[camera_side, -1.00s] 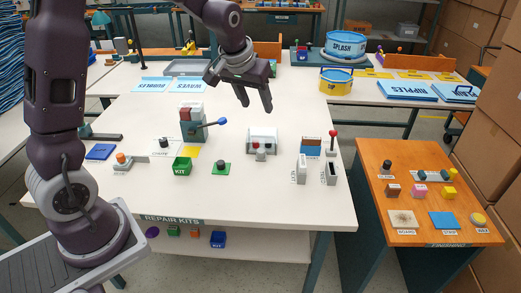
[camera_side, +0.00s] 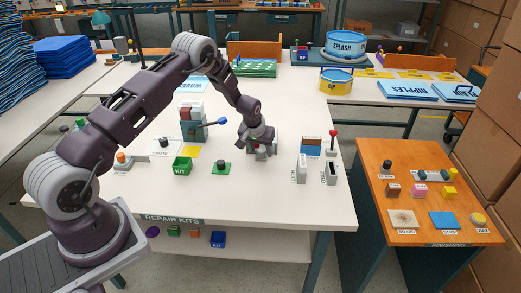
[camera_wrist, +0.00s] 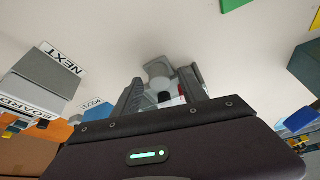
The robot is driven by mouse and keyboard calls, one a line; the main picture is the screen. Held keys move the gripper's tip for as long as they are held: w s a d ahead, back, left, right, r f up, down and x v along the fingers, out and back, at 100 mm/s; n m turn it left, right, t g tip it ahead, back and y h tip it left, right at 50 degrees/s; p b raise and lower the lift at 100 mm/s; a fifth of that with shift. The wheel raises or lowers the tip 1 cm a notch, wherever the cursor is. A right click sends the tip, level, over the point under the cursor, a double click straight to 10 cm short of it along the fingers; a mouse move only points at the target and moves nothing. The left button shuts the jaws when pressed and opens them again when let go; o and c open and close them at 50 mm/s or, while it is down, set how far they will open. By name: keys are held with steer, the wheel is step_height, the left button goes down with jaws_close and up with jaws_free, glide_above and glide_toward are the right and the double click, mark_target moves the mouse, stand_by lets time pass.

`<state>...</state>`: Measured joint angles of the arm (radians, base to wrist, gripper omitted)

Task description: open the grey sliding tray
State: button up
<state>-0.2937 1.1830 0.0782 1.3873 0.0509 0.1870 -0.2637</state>
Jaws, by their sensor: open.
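The small grey box unit (camera_side: 277,145) stands on the white table near the middle, mostly hidden behind my gripper in the side view. The wrist view shows grey parts of it (camera_wrist: 158,68), with a pale round knob and a dark spot, between and beyond my fingers. My gripper (camera_side: 260,155) reaches down in front of the unit with its fingers pointing at the table. In the wrist view my gripper (camera_wrist: 163,88) is open, with one finger on each side of the knob. I cannot tell whether the fingers touch it.
A blue-tipped lever (camera_side: 222,121) and a green bin (camera_side: 182,166) stand to the left, with a green button block (camera_side: 221,168) nearer. Two grey holders (camera_side: 302,168) and a red-knobbed lever (camera_side: 333,135) stand to the right. The table front is clear.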

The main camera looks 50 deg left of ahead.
jaws_close()
stand_by(1.4)
